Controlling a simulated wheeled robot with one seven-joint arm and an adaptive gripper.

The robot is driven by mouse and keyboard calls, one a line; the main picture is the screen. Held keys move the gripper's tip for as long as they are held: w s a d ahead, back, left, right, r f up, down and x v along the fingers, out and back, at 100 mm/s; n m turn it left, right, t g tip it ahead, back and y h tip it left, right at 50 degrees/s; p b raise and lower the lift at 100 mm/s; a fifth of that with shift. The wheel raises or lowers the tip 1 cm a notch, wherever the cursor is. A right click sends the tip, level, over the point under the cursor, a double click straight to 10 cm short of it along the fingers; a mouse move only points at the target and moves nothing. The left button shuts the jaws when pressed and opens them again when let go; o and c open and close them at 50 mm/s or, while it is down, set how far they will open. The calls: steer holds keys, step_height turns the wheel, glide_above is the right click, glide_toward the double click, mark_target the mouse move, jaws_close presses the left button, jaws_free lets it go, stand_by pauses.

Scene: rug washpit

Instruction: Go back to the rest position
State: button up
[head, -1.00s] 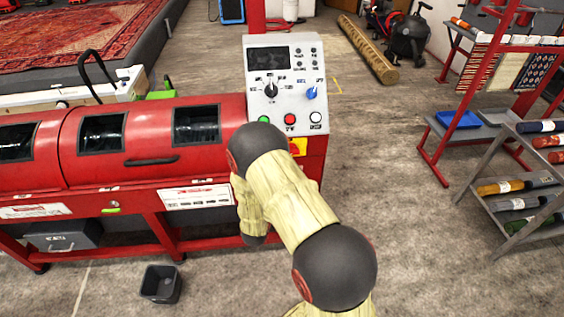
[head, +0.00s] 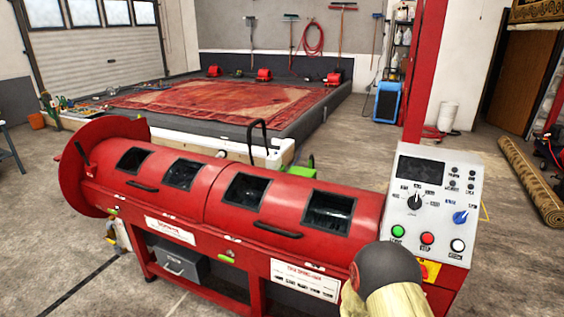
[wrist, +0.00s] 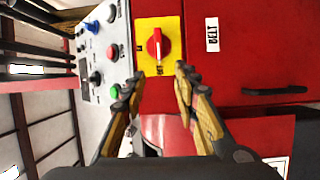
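In the wrist view my gripper (wrist: 158,75) is open, its two fingers apart with nothing between them. Just beyond the fingertips is a red rotary switch (wrist: 155,45) on a yellow plate; a small gap appears to separate them, but I cannot tell how wide. In the head view my arm reaches up at the lower right, in front of the red spinner machine (head: 215,205). My gripper is hidden there behind my arm. Part of the yellow plate (head: 430,270) shows below the control panel (head: 432,200).
The panel carries knobs and green, red and white buttons. A rolled rug (head: 530,180) lies on the floor at the right. A red patterned rug (head: 220,100) lies in the washpit behind the machine. A grey box (head: 178,262) sits under the machine.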

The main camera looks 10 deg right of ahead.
steer(key=s+a+f+m+g+y, duration=0.1)
steer(key=a+f+m+g+y, duration=0.1)
steer(key=a+f+y, duration=0.35)
steer(key=a+f+m+g+y, duration=0.1)
steer(key=a+f+m+y, duration=0.1)
steer(key=f, duration=0.7)
steer(key=s+a+r+m+g+y, duration=0.3)
steer(key=a+y, duration=0.3)
steer(key=a, duration=0.5)
steer(key=s+a+r+g+y, duration=0.1)
steer(key=s+a+r+g, duration=0.1)
steer(key=s+a+r, duration=0.5)
steer(key=s+r+g+y, duration=0.1)
steer(key=s+r, duration=0.5)
steer(key=r, duration=0.4)
steer(key=s+r+t, duration=0.2)
steer(key=s+r, duration=0.2)
steer(key=r, duration=0.6)
steer(key=s+r+t, duration=0.2)
steer(key=s+r, duration=0.2)
steer(key=r, duration=0.6)
steer(key=shift+s+d+h, duration=0.15)
steer(key=shift+d+h, duration=0.3)
